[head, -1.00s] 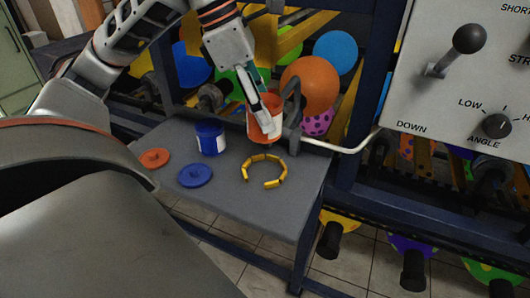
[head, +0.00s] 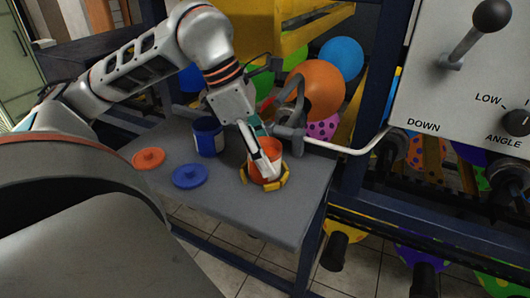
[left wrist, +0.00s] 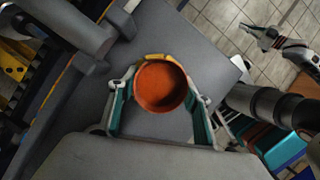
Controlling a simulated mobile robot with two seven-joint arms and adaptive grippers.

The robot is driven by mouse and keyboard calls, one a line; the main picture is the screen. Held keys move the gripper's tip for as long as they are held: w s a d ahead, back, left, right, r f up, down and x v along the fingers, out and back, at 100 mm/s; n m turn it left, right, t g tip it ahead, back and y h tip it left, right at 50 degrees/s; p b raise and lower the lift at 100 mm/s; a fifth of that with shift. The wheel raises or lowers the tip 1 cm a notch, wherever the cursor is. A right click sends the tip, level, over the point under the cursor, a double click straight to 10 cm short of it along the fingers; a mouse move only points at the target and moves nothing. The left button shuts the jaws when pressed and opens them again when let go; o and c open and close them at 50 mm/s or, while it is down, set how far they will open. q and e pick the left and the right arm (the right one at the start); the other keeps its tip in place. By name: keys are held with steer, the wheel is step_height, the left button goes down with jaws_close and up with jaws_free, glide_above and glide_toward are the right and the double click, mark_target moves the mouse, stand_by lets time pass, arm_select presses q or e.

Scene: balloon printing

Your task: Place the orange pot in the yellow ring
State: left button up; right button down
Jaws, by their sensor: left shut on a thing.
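The orange pot (head: 270,149) stands upright, or nearly so, within the yellow ring (head: 243,174) on the grey table. The ring's yellow segments show around the pot's base. I cannot tell if the pot's bottom touches the table. My left gripper (head: 266,168) comes down from above and is shut on the pot. In the left wrist view the open-topped pot (left wrist: 160,88) sits between the two fingers, with a sliver of the ring (left wrist: 156,57) behind its rim. My right gripper (left wrist: 265,38) seems to show small at the upper right there, away from the table.
A blue pot (head: 207,138), a blue lid (head: 188,176) and an orange lid (head: 148,159) are on the grey table (head: 222,206) to the left. A grey clamp-like fixture (head: 291,128) stands close behind the pot. A control panel (head: 450,75) is at the right.

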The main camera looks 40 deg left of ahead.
arm_select(q)
steer(key=shift+f, duration=0.2)
steer(key=o, duration=1.3)
steer(key=shift+r, duration=0.1)
arm_select(e)
steer(key=shift+f, duration=0.15)
steer(key=shift+s+a, duration=0.1)
arm_select(q)
steer(key=shift+r, duration=0.25)
steer(key=p+v, duration=0.3)
steer(key=v, duration=0.8)
steer(key=shift+s+a+r+p, duration=0.1)
steer(key=shift+s+r+p, duration=0.15)
steer(key=shift+r+p, duration=0.1)
arm_select(e)
steer(key=r, duration=0.2)
steer(key=shift+s+a+r, duration=0.25)
steer(key=shift+r, duration=0.05)
steer(key=shift+w+r, duration=0.15)
steer(key=shift+r, duration=0.15)
